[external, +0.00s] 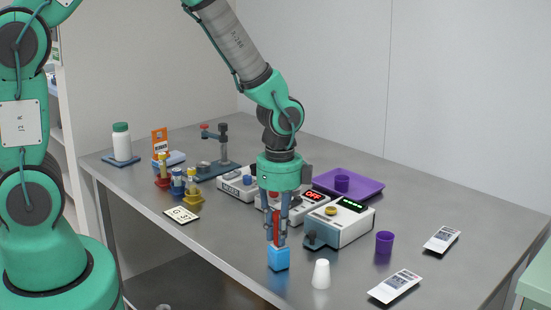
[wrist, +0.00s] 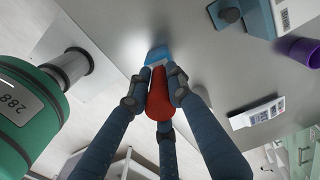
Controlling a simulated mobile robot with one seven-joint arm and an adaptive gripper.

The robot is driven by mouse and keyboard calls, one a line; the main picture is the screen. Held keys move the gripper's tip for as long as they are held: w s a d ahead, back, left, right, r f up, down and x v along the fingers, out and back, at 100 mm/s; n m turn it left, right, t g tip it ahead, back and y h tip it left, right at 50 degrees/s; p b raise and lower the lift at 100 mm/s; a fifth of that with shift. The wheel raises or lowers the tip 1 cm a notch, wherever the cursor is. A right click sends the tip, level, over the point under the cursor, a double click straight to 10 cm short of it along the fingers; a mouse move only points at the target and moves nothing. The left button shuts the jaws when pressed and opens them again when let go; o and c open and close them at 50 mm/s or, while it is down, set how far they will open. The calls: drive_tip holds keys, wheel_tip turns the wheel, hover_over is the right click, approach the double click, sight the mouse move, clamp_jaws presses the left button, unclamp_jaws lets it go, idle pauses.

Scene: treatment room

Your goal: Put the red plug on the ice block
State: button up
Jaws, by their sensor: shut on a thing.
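The blue ice block (external: 278,259) sits on the grey table near its front edge. My gripper (external: 276,240) points down just above it and is shut on the red plug (external: 276,222), held upright between the fingers. In the wrist view the red plug (wrist: 158,100) is gripped between my gripper's fingers (wrist: 159,82), with the blue ice block (wrist: 157,56) beyond its far end. The fingers partly hide the plug. I cannot tell whether the plug's lower end touches the block.
A white cup (external: 321,274) stands just right of the block. Close behind are a white device with a yellow knob (external: 345,224) and a device reading OFF (external: 312,195). The table's front edge is near.

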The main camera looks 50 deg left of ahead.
drive_tip(key=shift+f, duration=0.25)
drive_tip(key=shift+o, duration=1)
drive_tip(key=shift+f, duration=0.1)
drive_tip(key=o, duration=0.4)
drive_tip(key=shift+o, duration=0.2)
drive_tip(key=shift+r, duration=0.2)
wheel_tip(320, 180, up, 12)
drive_tip(key=p, duration=0.2)
drive_tip(key=shift+p, duration=0.3)
